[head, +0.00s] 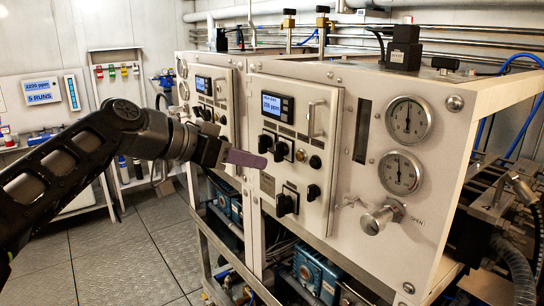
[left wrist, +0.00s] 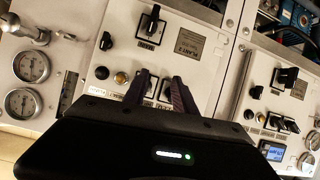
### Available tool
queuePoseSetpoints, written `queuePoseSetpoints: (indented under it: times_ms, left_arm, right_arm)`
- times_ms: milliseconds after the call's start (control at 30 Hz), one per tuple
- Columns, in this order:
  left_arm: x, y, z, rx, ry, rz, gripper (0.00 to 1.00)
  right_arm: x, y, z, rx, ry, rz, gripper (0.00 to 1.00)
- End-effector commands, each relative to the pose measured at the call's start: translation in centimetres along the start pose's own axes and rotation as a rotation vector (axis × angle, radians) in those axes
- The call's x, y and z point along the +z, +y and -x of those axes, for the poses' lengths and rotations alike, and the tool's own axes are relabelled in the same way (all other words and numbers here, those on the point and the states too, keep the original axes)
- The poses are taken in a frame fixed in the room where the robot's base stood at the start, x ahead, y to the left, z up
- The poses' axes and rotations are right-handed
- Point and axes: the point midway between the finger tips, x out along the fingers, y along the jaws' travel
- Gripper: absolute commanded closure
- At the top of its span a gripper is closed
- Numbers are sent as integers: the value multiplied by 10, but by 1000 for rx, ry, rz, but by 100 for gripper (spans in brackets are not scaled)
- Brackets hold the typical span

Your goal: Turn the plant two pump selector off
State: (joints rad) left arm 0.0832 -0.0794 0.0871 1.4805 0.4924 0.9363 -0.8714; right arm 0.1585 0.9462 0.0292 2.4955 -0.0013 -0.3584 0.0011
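The plant two panel (head: 290,150) is the nearer white panel in the head view. In the left wrist view it shows turned over, with its "PLANT 2" label (left wrist: 190,45). It carries two black knobs in a row (head: 282,151), a larger selector on a square plate below (head: 287,204), also in the wrist view (left wrist: 150,24), and a small side knob (head: 313,192). I cannot read which is the pump selector. My left gripper (head: 246,158) is before the knob row. In the wrist view its fingers (left wrist: 162,86) are apart, with a knob partly visible between them; contact is unclear. My right gripper is not in view.
Two gauges (head: 408,120) and a valve handle (head: 378,218) are on the right of the cabinet. A door handle (head: 312,118) sticks out above the knobs. The second plant's panel (head: 207,95) is farther left. Open floor (head: 130,250) lies left of the frame.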

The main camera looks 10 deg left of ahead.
Motion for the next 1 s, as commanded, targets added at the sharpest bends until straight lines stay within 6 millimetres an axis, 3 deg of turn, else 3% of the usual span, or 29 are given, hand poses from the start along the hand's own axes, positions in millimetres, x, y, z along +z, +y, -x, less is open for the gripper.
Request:
queuePoseSetpoints:
  times_ms: [33,133,467,667,1000]
  left_arm:
    - [-14,8,19,5,27,-39,67]
    - [-30,18,39,16,54,-84,67]
    - [-32,20,44,19,59,-94,67]
    - [-33,20,34,20,56,-92,67]
    - [-36,21,-16,20,55,-91,67]
  right_arm:
    - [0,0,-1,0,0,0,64]
    - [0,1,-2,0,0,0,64]
    - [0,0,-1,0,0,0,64]
    - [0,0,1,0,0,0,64]
    - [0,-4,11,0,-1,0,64]
